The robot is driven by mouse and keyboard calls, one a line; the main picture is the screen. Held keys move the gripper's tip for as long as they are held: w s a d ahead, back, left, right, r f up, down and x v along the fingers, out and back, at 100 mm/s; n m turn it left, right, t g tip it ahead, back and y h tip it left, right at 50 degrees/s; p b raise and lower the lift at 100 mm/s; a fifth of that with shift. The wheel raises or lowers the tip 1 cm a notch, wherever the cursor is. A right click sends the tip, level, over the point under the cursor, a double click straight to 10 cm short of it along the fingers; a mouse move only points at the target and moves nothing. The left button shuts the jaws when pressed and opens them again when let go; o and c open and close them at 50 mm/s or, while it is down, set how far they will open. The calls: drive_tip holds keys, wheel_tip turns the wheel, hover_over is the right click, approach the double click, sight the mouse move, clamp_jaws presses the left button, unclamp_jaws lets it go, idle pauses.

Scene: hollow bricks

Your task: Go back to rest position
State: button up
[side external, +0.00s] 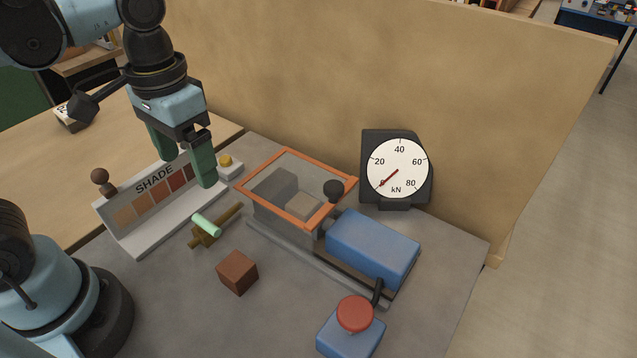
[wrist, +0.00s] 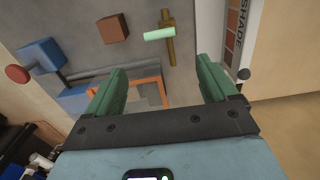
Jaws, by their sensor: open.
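My gripper (side external: 183,162) is in the upper left of the side view, above the back of the grey table near the shade board. Its two green fingers are apart with nothing between them. In the wrist view the open gripper (wrist: 162,88) shows both green fingers over the table. A dark red-brown brick (side external: 237,272) stands alone on the grey table, clear of the gripper; it also shows in the wrist view (wrist: 113,28).
A press with an orange-framed clear cover (side external: 262,203) and blue body (side external: 373,248) stands mid-table. A dial gauge (side external: 397,168) is behind it. A red button (side external: 355,313) is in front. A shade board (side external: 165,215) and a brass piece with a pale green handle (side external: 207,225) lie left.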

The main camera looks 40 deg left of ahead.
drive_tip(key=w+a+f+t, duration=0.2)
drive_tip(key=w+a+t, duration=0.2)
drive_tip(key=t, duration=0.3)
drive_tip(key=shift+w+a+f, duration=0.2)
drive_tip(key=shift+w+f, duration=0.2)
drive_tip(key=shift+w, duration=0.35)
